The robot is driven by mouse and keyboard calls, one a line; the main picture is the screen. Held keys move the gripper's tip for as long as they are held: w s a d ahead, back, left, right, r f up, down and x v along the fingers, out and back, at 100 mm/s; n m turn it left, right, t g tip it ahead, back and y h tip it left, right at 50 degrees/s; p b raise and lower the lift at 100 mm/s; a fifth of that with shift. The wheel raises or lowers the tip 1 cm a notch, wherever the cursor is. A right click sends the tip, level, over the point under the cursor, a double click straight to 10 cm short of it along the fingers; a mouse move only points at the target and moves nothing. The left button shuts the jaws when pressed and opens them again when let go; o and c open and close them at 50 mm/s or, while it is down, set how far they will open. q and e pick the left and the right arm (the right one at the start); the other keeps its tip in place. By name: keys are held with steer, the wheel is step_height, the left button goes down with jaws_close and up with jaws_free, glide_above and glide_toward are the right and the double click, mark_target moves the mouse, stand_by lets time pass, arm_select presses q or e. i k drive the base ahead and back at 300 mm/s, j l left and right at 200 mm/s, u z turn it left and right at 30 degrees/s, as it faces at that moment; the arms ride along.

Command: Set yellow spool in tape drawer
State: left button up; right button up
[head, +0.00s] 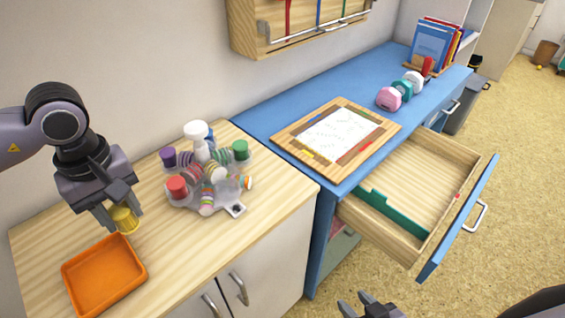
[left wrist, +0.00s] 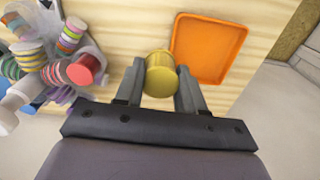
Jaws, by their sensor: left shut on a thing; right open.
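The yellow spool (head: 124,219) is held between the fingers of my left gripper (head: 122,213), by the back edge of the orange tray. In the left wrist view the yellow spool (left wrist: 160,74) sits between both fingertips of my left gripper (left wrist: 160,88). I cannot tell whether it touches the counter. An open drawer (head: 420,185) extends from the blue desk at the right; its wooden inside looks mostly empty, with a green divider (head: 393,212) near its left end. My right gripper (head: 368,304) is at the bottom edge of the head view, open and empty.
An orange tray (head: 104,275) lies on the wooden counter; it also shows in the left wrist view (left wrist: 208,48). A grey rack (head: 235,209) with several coloured spools stands right of my left gripper. A framed board (head: 337,134) lies on the blue desk (head: 270,107).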

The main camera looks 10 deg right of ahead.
mark_target(418, 182)
steer(key=z, duration=1.5)
steer(key=i+l+z, duration=0.1)
steer(key=i+l, duration=0.3)
steer(key=i, duration=0.15)
steer(key=i+l+z, duration=0.1)
steer(key=i+l, duration=0.3)
steer(key=i, duration=0.15)
